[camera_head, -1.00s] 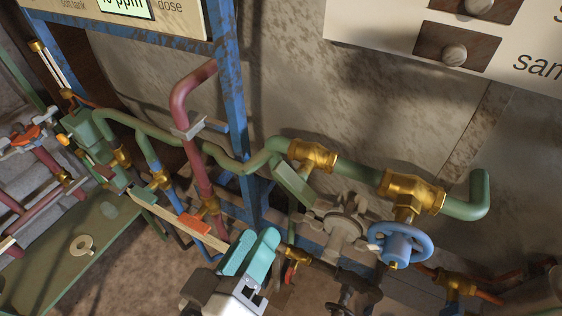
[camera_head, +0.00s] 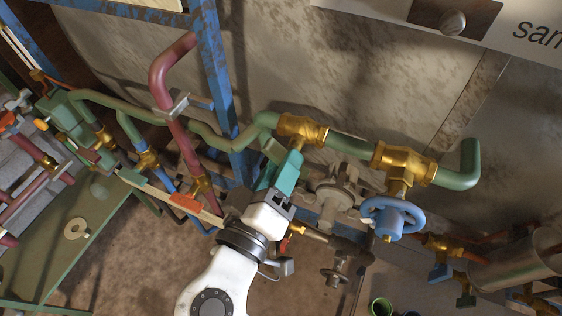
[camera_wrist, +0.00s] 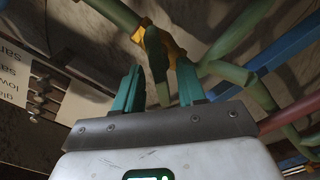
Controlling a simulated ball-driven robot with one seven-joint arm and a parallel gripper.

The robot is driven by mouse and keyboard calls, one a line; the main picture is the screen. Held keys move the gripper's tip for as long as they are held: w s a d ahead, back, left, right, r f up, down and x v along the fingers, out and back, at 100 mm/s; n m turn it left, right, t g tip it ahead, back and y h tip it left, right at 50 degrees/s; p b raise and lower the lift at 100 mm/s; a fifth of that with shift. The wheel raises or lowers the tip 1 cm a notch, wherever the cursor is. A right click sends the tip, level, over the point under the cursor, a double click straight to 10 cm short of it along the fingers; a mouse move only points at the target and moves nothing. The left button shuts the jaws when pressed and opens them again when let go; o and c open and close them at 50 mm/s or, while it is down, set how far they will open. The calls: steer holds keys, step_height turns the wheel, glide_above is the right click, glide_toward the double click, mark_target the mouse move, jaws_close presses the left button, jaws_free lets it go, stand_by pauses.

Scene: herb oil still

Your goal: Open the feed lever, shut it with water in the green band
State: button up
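The green feed lever (camera_head: 272,149) hangs from a brass valve (camera_head: 302,130) on the green pipe, its upper end showing above my gripper. My gripper (camera_head: 284,168) has teal fingers and reaches up to the lever from below, hiding its lower part in the head view. In the wrist view the lever (camera_wrist: 157,65) stands between the two fingers of my gripper (camera_wrist: 160,80), with gaps visible on both sides. The fingers are apart. I see no water level or green band in either view.
A blue handwheel (camera_head: 393,217) on another brass valve (camera_head: 404,165) is to the right. A blue upright post (camera_head: 218,75) and a dark red pipe (camera_head: 180,130) stand close on the left. An orange-handled valve (camera_head: 186,202) sits lower left. A metal cylinder (camera_head: 515,262) is at far right.

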steer(key=shift+w+d, duration=0.1)
steer(key=shift+w, duration=0.05)
jaws_close()
stand_by(0.4)
